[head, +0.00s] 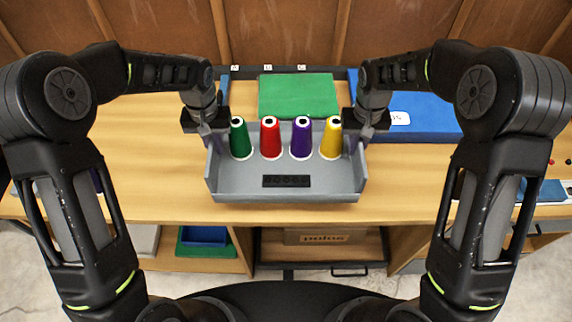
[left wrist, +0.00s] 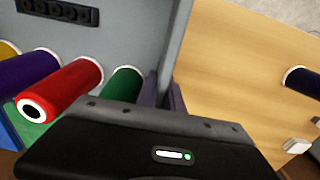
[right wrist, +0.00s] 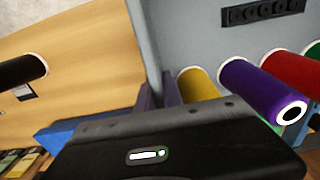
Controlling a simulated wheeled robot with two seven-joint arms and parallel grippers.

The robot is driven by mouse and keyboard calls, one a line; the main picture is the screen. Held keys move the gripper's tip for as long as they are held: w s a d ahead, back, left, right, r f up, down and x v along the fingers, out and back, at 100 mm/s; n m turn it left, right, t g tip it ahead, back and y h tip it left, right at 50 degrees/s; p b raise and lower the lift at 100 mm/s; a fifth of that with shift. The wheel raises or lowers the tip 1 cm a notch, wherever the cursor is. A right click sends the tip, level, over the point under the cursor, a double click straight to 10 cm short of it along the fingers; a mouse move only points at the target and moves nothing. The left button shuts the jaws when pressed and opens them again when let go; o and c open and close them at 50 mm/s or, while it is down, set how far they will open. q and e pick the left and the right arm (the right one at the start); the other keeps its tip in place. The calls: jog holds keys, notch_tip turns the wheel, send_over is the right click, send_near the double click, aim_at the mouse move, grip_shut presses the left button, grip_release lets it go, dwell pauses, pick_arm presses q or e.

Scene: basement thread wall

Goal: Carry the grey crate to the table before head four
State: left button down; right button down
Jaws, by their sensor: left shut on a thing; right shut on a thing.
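The grey crate (head: 285,186) is in the middle of the head view, over the wooden table (head: 410,205); I cannot tell whether it touches the top. Green (head: 239,138), red (head: 270,138), purple (head: 301,139) and yellow (head: 331,138) thread cones stand in a row in it. My left gripper (head: 207,132) is shut on the crate's left wall. My right gripper (head: 365,132) is shut on its right wall. The crate wall also shows between the fingers in the left wrist view (left wrist: 168,60) and the right wrist view (right wrist: 155,50).
A green mat (head: 298,96) lies behind the crate. A blue mat (head: 425,112) with a white label lies to the right, partly behind my right arm. Below are shelves with a blue bin (head: 204,236) and a cardboard box (head: 325,237). The table front beside the crate is clear.

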aim_at(213, 170)
dwell(0.6)
